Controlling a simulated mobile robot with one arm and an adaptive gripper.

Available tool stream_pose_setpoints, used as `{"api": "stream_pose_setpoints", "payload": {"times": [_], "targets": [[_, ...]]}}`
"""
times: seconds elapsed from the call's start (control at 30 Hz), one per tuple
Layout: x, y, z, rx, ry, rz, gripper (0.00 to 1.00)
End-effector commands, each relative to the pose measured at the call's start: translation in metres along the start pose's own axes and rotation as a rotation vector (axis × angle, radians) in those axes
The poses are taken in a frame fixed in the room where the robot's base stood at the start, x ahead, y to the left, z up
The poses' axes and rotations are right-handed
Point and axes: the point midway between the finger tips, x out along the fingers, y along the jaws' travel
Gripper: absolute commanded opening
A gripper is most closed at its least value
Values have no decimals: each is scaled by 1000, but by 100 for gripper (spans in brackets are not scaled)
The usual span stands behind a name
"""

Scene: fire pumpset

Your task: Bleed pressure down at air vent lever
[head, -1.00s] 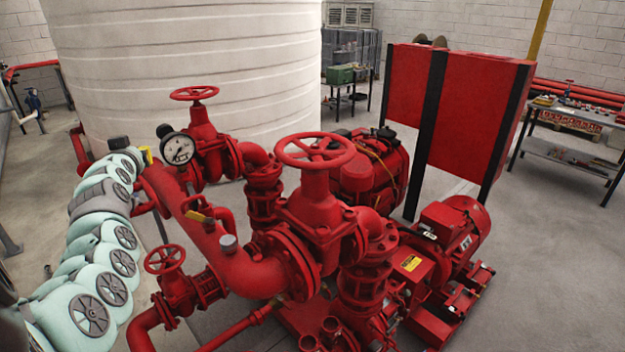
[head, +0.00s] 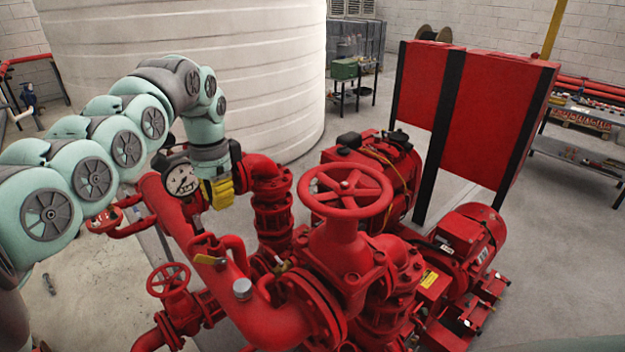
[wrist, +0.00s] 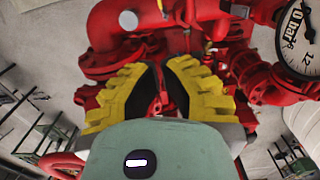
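A small yellow lever (head: 208,259) sits on top of the thick sloping red pipe, near a grey round cap (head: 242,289). In the wrist view a thin yellow lever (wrist: 163,8) shows at the top edge, beside the pale cap (wrist: 128,20). I cannot tell for sure that it is the air vent lever. My gripper (head: 217,194) points down beside the pressure gauge (head: 181,180), behind and above the yellow lever and apart from it. In the wrist view my gripper's yellow fingers (wrist: 163,68) stand a narrow gap apart, with nothing seen held between them.
A large red handwheel valve (head: 346,190) stands right of the pipe, and a smaller handwheel (head: 168,280) lies below left. The gauge (wrist: 300,38) is close at the right in the wrist view. A white tank (head: 190,80) rises behind. Red panels (head: 480,110) stand at the right.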

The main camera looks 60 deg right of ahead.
Motion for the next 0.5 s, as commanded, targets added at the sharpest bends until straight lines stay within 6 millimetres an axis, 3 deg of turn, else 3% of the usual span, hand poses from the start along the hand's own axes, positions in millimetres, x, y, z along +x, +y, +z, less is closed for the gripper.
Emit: {"api": "stream_pose_setpoints", "payload": {"times": [0.5], "targets": [[69,2,-3,3,5,2,0]]}}
